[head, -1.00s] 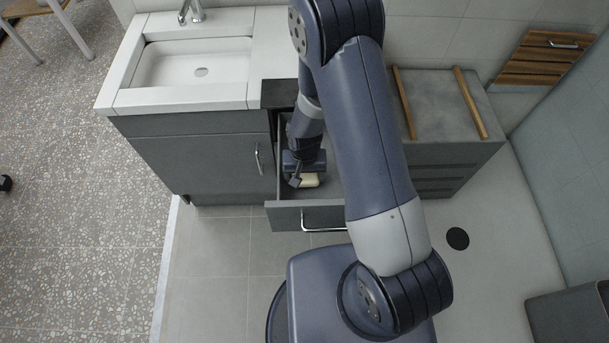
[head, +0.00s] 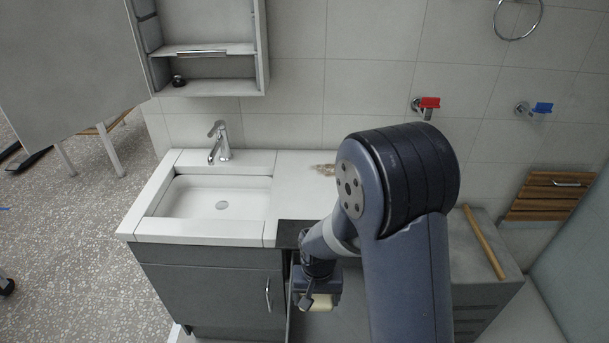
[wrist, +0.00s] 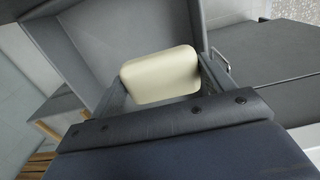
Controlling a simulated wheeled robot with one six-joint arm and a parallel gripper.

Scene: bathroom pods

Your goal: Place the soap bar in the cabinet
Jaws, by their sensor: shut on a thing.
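The soap bar (wrist: 160,75) is a cream rounded block between the two fingers of my gripper (wrist: 165,84) in the wrist view. My gripper is shut on it. In the head view the soap (head: 319,303) shows as a small pale patch at my gripper (head: 318,296), over the open drawer of the grey vanity. The arm hides much of the drawer. An open wall cabinet (head: 262,60) with shelves hangs at the upper left, above the sink. A small dark object (head: 179,82) stands on its lower shelf.
The white sink (head: 205,195) with a faucet (head: 218,142) lies below the cabinet. A large grey panel (head: 70,65) stands left of the cabinet. Red (head: 429,103) and blue (head: 542,107) valve handles stick out of the wall at right. The counter beside the sink is mostly clear.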

